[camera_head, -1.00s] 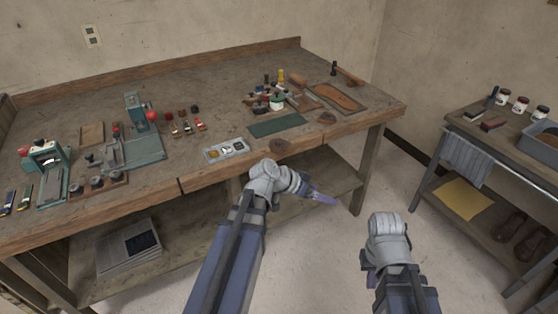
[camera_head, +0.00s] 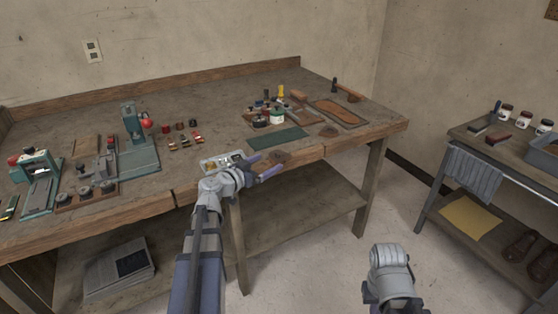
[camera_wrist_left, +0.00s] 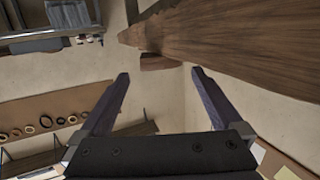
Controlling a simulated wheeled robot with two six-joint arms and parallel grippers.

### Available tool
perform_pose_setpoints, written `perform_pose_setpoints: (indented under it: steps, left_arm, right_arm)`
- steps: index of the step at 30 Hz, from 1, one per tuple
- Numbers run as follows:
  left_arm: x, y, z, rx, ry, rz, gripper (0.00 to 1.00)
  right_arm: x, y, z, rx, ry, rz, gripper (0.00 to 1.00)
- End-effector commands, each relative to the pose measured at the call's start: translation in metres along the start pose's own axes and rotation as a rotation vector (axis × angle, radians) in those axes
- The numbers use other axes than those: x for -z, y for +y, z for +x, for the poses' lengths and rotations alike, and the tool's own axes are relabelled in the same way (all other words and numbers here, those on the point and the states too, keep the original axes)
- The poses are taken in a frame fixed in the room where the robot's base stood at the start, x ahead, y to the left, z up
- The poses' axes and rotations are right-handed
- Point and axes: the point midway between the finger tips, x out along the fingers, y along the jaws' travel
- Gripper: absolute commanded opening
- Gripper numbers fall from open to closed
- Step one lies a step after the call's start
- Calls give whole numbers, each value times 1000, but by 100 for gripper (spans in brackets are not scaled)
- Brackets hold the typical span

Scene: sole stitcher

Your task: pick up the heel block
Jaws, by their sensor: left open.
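Two small brown pieces lie at the bench's front right: a rounded, dark one (camera_head: 279,156) at the front edge and another (camera_head: 328,131) farther right. I cannot tell for sure which is the heel block. My left gripper (camera_head: 272,164) is open and empty at the front edge, its fingers pointing right, close to the first piece. In the left wrist view its two fingers (camera_wrist_left: 160,76) are spread with nothing held. A small brown shape (camera_wrist_left: 160,62) shows beyond them, unclear what. Of my right arm only a grey joint shows; its gripper is out of view.
The workbench (camera_head: 75,228) carries a teal press (camera_head: 135,140), a green mat (camera_head: 278,139), a tray (camera_head: 338,112) with a brown sole and a pale tray (camera_head: 222,161) beside my left wrist. A side table (camera_head: 470,148) stands right. Floor between is clear.

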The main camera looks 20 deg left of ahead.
Motion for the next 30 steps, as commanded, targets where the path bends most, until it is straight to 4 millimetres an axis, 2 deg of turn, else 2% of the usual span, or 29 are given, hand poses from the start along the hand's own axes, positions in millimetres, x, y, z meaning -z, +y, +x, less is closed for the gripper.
perform_pose_setpoints:
  steps: [8,17,24,30]
  left_arm:
    - [1,0,13,-2,-1,0,100]
    - [2,-1,53,-2,-1,-1,100]
    - [3,0,54,-1,-1,-1,100]
    - [3,0,54,-1,-1,-1,78]
  right_arm:
    - [0,0,1,0,0,0,0]
    - [0,-1,6,0,0,0,0]
    - [0,0,5,0,0,0,0]
    - [0,0,5,0,0,0,0]
